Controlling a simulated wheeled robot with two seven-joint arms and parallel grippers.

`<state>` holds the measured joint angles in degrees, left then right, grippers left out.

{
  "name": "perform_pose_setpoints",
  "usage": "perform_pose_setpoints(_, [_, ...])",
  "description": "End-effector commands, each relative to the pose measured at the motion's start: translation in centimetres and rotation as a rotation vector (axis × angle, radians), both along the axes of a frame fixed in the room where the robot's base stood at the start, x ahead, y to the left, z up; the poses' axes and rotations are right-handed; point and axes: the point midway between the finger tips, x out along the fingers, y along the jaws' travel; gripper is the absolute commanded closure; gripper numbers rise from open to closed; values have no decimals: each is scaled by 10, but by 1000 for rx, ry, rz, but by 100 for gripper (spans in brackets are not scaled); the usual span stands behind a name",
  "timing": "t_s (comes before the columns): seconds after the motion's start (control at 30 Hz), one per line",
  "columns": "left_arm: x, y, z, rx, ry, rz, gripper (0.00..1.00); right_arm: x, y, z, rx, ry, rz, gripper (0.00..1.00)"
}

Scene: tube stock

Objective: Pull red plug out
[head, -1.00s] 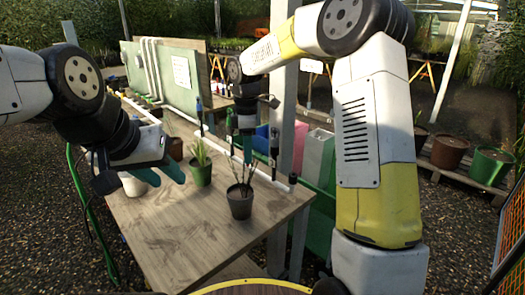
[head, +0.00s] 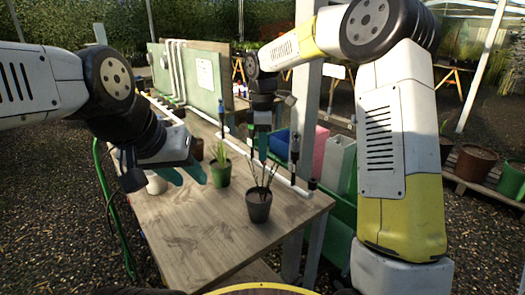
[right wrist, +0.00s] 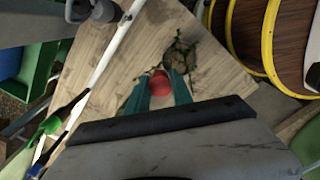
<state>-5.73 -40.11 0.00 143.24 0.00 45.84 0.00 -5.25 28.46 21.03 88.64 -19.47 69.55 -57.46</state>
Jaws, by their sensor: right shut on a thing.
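A round red plug (right wrist: 160,83) shows between the teal fingertips of my right gripper (right wrist: 158,92) in the right wrist view. The gripper is shut on it. Bare table wood shows around the plug, and the white pipe (right wrist: 103,68) lies apart to its left in that picture. In the head view my right gripper (head: 262,145) points down above the table, near the white pipe (head: 281,178); the plug cannot be made out there. My left gripper (head: 184,174) hangs at the table's left side with its teal fingers apart and empty.
A dark pot with a thin plant (head: 259,208) stands below my right gripper on the wooden table (head: 190,225). Dark-topped upright fittings (head: 295,147) line the pipe. The table's front is clear.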

Motion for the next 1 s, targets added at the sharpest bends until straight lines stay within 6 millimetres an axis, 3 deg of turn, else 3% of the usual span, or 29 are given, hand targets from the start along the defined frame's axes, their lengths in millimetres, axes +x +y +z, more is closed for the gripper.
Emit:
perform_pose_setpoints(0.6, [0, 0, 0, 0, 0, 0, 64, 0, 0, 29, 1, -1, 1, 100])
perform_pose_setpoints(1.0, [0, 0, 0, 0, 0, 0, 64, 0, 0, 31, 0, 0, 1, 100])
